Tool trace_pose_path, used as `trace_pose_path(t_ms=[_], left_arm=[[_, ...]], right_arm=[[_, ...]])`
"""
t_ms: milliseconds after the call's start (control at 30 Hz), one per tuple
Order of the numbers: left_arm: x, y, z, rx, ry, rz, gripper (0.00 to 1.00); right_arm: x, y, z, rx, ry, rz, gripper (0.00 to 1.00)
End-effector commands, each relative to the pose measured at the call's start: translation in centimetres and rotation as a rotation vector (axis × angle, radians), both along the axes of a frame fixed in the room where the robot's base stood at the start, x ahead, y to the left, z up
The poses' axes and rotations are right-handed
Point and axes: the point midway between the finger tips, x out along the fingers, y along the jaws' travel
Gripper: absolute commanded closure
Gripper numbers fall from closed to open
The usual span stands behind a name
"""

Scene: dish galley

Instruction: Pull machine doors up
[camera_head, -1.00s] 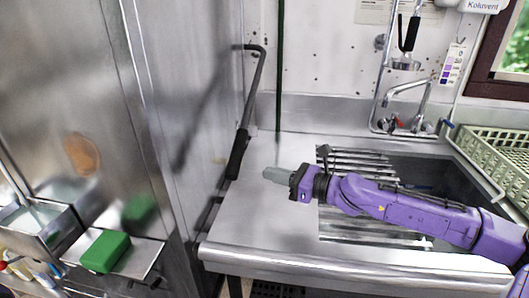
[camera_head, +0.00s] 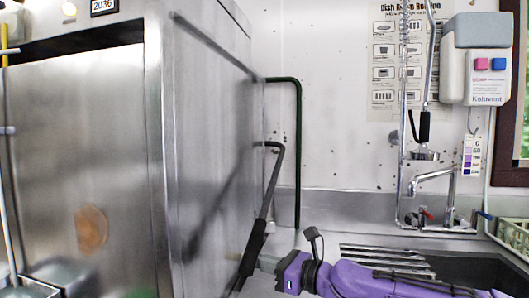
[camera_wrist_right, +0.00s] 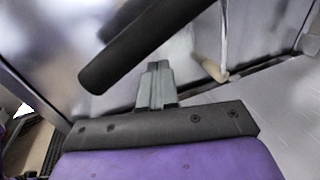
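The dish machine (camera_head: 85,150) is a tall stainless steel box on the left of the head view, its front and side panels down. Its lift handle is a bent bar on the right side, with a black grip (camera_head: 254,248) slanting down toward me. My right gripper (camera_head: 264,263) points left, its grey fingertips at or very near the grip. In the right wrist view, the black grip (camera_wrist_right: 150,42) crosses just beyond the fingertips (camera_wrist_right: 155,68). The fingers look closed together, with nothing visible between them. Whether they touch the grip is unclear. My left gripper is not in view.
A dark green pipe (camera_head: 298,150) runs down the wall behind the handle. The sink (camera_head: 475,268), faucet (camera_head: 437,178) and spray hose stand to the right, with a green rack (camera_head: 512,236) at the far right. A dispenser (camera_head: 478,70) hangs on the wall.

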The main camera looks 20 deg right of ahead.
Motion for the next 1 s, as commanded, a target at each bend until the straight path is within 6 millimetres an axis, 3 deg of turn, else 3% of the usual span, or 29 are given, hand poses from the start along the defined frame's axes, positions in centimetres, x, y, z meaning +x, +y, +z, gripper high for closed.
trace_pose_path(t_ms=[133,200,1000], left_arm=[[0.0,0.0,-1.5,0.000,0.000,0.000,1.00],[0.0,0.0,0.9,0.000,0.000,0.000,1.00],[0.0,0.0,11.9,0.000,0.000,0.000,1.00]], right_arm=[[1.5,1.4,-0.2,-0.001,-0.001,0.001,1.00],[1.0,1.5,2.1,0.001,0.000,0.001,1.00],[-2.2,3.6,12.9,0.001,-0.006,0.001,1.00]])
